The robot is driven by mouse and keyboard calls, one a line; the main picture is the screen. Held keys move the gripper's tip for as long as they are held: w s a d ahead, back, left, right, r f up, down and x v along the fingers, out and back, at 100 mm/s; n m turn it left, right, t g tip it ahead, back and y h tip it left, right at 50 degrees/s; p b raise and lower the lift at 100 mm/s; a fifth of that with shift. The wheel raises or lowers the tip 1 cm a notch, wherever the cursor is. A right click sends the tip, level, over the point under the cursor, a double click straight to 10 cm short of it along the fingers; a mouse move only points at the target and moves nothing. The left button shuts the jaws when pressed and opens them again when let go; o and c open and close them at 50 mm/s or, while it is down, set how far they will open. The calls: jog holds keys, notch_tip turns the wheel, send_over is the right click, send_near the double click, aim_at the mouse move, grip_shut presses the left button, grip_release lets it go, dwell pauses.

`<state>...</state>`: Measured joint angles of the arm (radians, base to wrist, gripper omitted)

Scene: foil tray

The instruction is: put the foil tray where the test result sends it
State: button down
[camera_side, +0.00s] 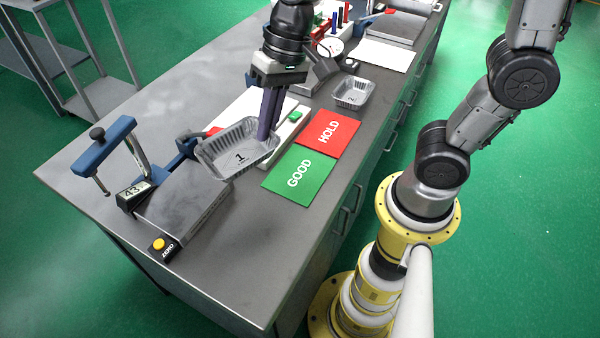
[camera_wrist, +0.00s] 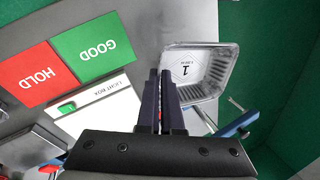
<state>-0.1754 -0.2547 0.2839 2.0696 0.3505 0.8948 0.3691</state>
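The foil tray marked 1 (camera_side: 213,166) hangs tilted in the side view, beside the light box and near the grey plate. It also shows in the wrist view (camera_wrist: 212,72), right of the fingers. My gripper (camera_side: 266,136) has its dark fingers close together at the tray's rim, shut on it; the exact contact is partly hidden. The fingers show in the wrist view (camera_wrist: 161,78). A green GOOD card (camera_side: 299,175) and a red HOLD card (camera_side: 330,132) lie side by side on the table. The light box (camera_side: 268,158) has a green button (camera_side: 295,116).
A second foil tray (camera_side: 353,93), marked 2, stands beyond the HOLD card. A grey plate device (camera_side: 185,208) with a yellow ZERO button (camera_side: 159,244) and a readout, apparently 43 (camera_side: 133,191), stands at left beside a blue clamp frame (camera_side: 105,155). The near table corner is clear.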

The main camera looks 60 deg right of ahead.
jog(key=n, duration=0.3)
jog(key=shift+s+a+f+g+y, duration=0.1)
jog(key=shift+f+g+y, duration=0.05)
jog(key=shift+g+y, duration=0.2)
jog(key=d+f+n+g, duration=0.2)
jog(key=d+f+n, duration=0.25)
jog(key=d, duration=0.25)
jog(key=m+t, duration=0.1)
jog(key=m, duration=0.2)
send_over(310, 160)
jog(key=d, duration=0.2)
notch_tip(310, 160, down, 4)
jog(key=shift+y, duration=0.25)
jog(key=shift+a+f, duration=0.15)
jog(key=shift+f, duration=3.1)
jog(key=shift+f, duration=0.3)
jog(key=c, duration=1)
grip_release()
